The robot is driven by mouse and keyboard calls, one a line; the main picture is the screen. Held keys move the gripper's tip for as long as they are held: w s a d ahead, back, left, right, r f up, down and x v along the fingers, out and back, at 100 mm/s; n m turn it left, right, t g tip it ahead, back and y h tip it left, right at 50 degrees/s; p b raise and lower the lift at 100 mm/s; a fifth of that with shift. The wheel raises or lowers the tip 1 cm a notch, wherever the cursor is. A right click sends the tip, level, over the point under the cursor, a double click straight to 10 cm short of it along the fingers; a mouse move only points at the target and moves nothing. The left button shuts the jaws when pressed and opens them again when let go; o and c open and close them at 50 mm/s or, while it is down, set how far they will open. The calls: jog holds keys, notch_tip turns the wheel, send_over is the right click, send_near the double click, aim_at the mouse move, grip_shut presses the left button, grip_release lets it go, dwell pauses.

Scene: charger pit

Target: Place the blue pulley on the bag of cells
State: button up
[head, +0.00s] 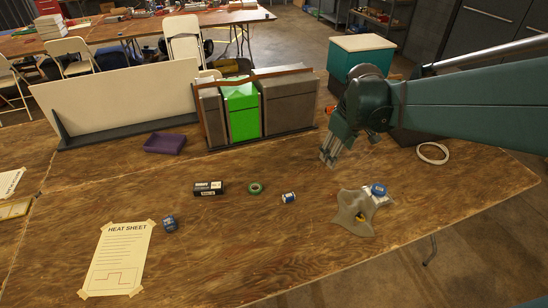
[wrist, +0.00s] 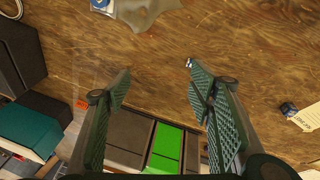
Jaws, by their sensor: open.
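A blue round piece, which looks like the blue pulley (head: 378,190), sits on a clear plastic bag (head: 390,199), apparently the bag of cells, right of centre on the table. Its edge shows at the top of the wrist view (wrist: 100,4). A grey cloth-like piece (head: 352,213) lies against the bag, with something small and yellow on it. My gripper (head: 329,158) is open and empty above the table, behind and left of the bag. In the wrist view its spread fingers (wrist: 158,73) have only bare wood between their tips.
A blue-and-white cylinder (head: 289,198), green tape roll (head: 255,188), black box (head: 209,188) and dark blue item (head: 170,223) lie to the left. Grey and green bins (head: 241,108), a purple tray (head: 165,143) and a white ring (head: 433,153) stand farther back.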

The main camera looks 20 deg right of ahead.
jog(key=s+a+r+m+t, duration=0.1)
jog(key=s+a+t, duration=0.1)
jog(key=s+a, duration=0.4)
jog(key=s+a+r+m+t+y, duration=0.1)
jog(key=s+a, duration=0.6)
jog(key=a, duration=0.8)
jog(key=shift+s+a+r+m+t, duration=0.15)
jog(key=shift+s+r+m+t, duration=0.1)
jog(key=shift+r+m+t, duration=0.4)
